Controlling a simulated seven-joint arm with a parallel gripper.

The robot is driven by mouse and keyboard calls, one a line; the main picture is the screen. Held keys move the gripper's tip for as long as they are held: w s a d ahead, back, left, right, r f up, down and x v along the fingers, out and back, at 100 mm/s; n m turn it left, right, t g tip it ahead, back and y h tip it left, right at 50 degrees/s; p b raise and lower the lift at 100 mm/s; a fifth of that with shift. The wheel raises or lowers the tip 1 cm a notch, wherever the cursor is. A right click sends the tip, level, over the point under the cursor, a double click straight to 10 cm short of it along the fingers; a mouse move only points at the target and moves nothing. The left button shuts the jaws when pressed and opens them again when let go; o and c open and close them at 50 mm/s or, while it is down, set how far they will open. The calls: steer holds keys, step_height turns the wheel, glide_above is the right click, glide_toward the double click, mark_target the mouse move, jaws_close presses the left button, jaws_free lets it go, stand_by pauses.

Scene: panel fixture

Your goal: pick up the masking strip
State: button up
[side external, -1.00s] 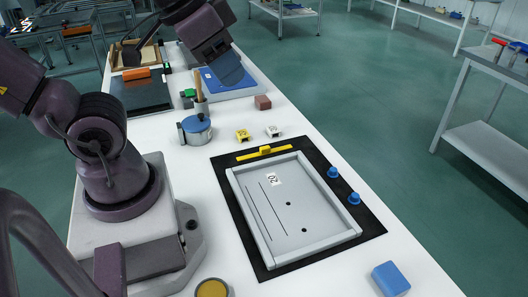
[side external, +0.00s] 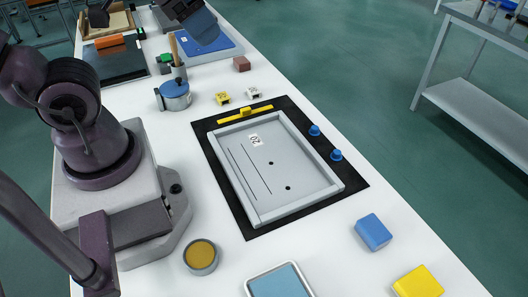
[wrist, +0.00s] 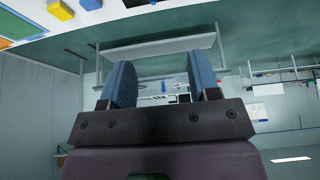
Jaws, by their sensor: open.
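A yellow strip with a raised grip in its middle, which looks like the masking strip (side external: 245,114), lies along the far edge of the black mat, just beyond the grey panel (side external: 303,163). It lies clear of other things, and I do not make it out in the wrist view. My gripper (wrist: 160,82) is open and empty, its two blue-padded fingers wide apart.
Small yellow (side external: 223,98) and white (side external: 254,92) blocks sit just beyond the strip. A blue-lidded pot (side external: 174,96) stands to their left. Two blue knobs (side external: 314,130) (side external: 336,155) are on the mat's right. A blue block (side external: 373,232) and yellow block (side external: 418,282) lie nearer.

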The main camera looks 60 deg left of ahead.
steer(key=n+g, duration=0.6)
steer(key=n, duration=1.2)
glide_above(245, 108)
step_height(245, 108, down, 22)
step_height(245, 108, down, 12)
steer(key=shift+a+f, duration=0.1)
steer(key=shift+f, duration=0.1)
steer(key=c, duration=1)
